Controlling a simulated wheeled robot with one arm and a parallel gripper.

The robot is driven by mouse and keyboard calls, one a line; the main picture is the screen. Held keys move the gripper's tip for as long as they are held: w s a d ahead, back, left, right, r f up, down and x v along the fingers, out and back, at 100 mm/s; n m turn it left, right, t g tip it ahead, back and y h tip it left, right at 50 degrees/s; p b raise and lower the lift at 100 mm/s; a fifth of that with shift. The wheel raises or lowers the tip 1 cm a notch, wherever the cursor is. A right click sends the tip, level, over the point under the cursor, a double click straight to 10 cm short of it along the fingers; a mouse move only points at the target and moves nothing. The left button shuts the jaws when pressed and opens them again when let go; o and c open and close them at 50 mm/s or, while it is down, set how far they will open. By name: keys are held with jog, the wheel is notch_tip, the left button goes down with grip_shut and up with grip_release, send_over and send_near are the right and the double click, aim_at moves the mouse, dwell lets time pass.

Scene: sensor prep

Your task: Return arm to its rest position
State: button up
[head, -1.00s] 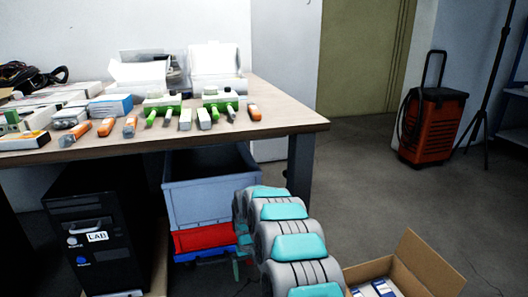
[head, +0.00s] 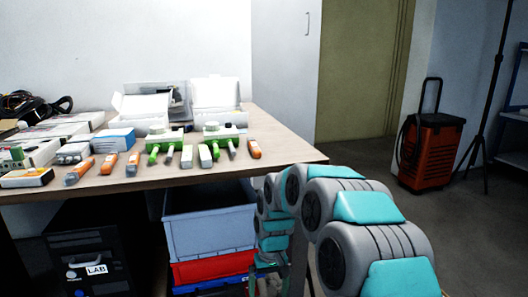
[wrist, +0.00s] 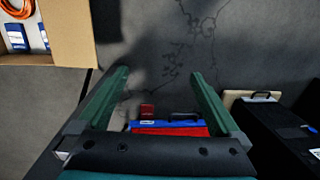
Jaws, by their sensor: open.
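My arm (head: 345,215), grey with teal panels, rises from the lower right of the head view and bends down beside the table's right end. My gripper (wrist: 160,75) shows in the wrist view with its two dark green fingers wide apart. Nothing is held between them, and it points down over the dark floor. In the head view the gripper is low and partly cut off, so its fingers are not clear there.
A table (head: 285,160) carries several tools and boxes. Below it are a grey-blue bin (head: 210,235), a red crate (head: 215,267) and a black computer (head: 90,250). A cardboard box (wrist: 72,30) is at the wrist view's upper left. A red trolley (head: 425,155) stands at right.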

jog(key=s+d+r+p, duration=0.2)
jog(key=s+d+r, duration=0.3)
jog(key=s+r, duration=0.4)
jog(key=s+d+r+m+p, duration=0.1)
jog(key=s+d+r, duration=0.1)
jog(key=s, duration=0.6)
jog(key=s+d+r+m+p, duration=0.1)
jog(key=s+d+r+p, duration=0.1)
jog(key=s, duration=0.7)
jog(key=s+d+r+m+p, duration=0.1)
jog(key=s+d+r, duration=0.3)
jog(key=s, duration=0.5)
jog(key=shift+s+d+r+g+h+p, duration=0.15)
jog(key=shift+d+r+g+h+p, duration=0.15)
jog(key=shift+d+g+p, duration=0.1)
